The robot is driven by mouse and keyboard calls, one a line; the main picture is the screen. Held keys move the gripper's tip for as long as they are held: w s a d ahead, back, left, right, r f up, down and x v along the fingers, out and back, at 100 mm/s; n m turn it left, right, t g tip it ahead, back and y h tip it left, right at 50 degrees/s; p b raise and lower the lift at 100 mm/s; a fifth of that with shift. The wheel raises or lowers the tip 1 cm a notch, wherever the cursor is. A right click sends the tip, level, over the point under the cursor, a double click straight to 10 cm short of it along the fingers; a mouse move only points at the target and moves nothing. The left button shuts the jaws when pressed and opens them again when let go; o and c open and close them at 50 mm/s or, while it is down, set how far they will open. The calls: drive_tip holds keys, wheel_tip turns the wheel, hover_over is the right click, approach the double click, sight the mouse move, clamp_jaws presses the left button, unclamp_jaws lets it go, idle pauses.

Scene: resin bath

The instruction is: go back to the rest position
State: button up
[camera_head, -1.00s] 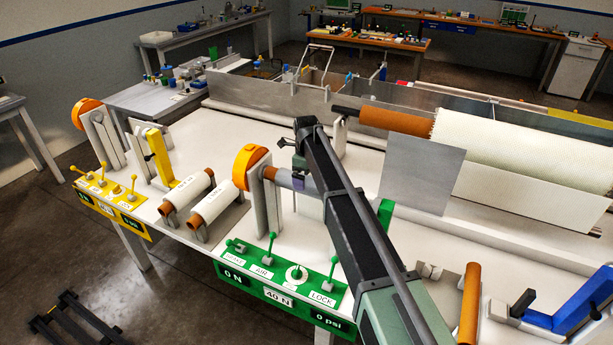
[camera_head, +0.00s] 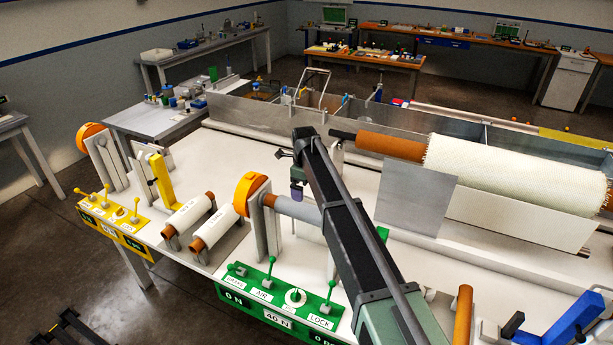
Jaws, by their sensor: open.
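My gripper (camera_head: 285,154) is small in the picture, at the far end of my dark arm in the middle of the camera_head view. Its jaws are open, point to the left, and hold nothing that I can see. It is above the white table (camera_head: 263,148), apart from the green control panel (camera_head: 278,303) and from the orange disc (camera_head: 250,193) below and to its left. My arm hides part of the table behind it.
A grey-wrapped roll (camera_head: 297,208) lies under my arm beside the orange disc. Two white rolls (camera_head: 190,213) (camera_head: 212,231) sit left of it. A large white fabric roll (camera_head: 500,168) and a grey plate (camera_head: 416,196) stand to the right. A yellow control panel (camera_head: 113,223) is at left.

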drive_tip(key=shift+n, duration=0.8)
drive_tip(key=s+d+f+n+b, duration=0.4)
drive_tip(key=s+d+n, duration=0.3)
drive_tip(key=s, duration=0.4)
drive_tip(key=s+d+f+n+b, duration=0.4)
drive_tip(key=s+d+n, duration=0.2)
drive_tip(key=s, duration=0.6)
drive_tip(key=s+d+f+n+b, duration=0.5)
drive_tip(key=s+d+n, duration=0.2)
drive_tip(key=s+d, duration=0.3)
drive_tip(key=shift+s+d+n, duration=0.15)
drive_tip(key=shift+s+n, duration=0.15)
drive_tip(key=shift+s, duration=0.75)
